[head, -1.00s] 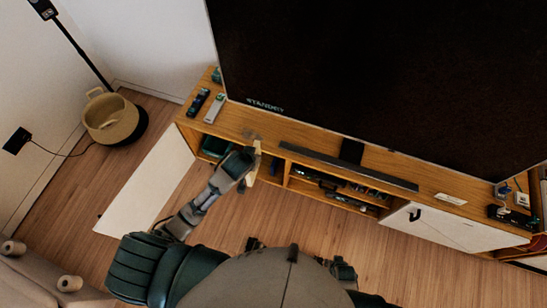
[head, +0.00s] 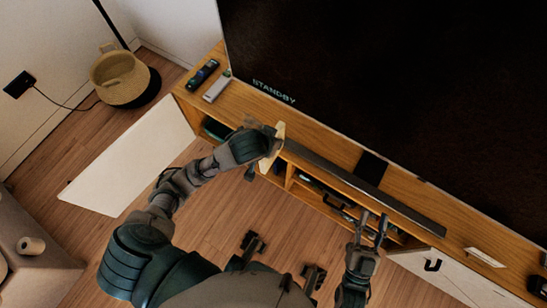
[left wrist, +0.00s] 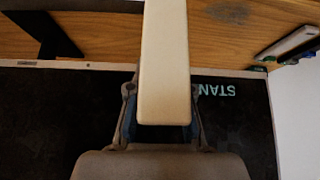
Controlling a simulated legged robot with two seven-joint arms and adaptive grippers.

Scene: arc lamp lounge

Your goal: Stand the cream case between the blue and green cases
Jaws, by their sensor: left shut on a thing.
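The cream case (head: 277,144) is in my left gripper (head: 269,143), held upright at the front edge of the wooden media cabinet (head: 246,100). It fills the middle of the left wrist view (left wrist: 164,62) as a long pale block. A dark green case-like shape (head: 214,128) shows in the cabinet's open left compartment. I cannot make out a separate blue case; my left arm and the cabinet top hide much of that compartment. My right gripper (head: 373,219) is open and empty in front of the middle shelves.
A white door (head: 130,165) hangs open at the left. Two remotes, dark (head: 202,75) and pale (head: 217,86), lie on the top. A soundbar (head: 360,187) runs along the front edge below the large television (head: 400,80). A basket (head: 120,75) stands back left.

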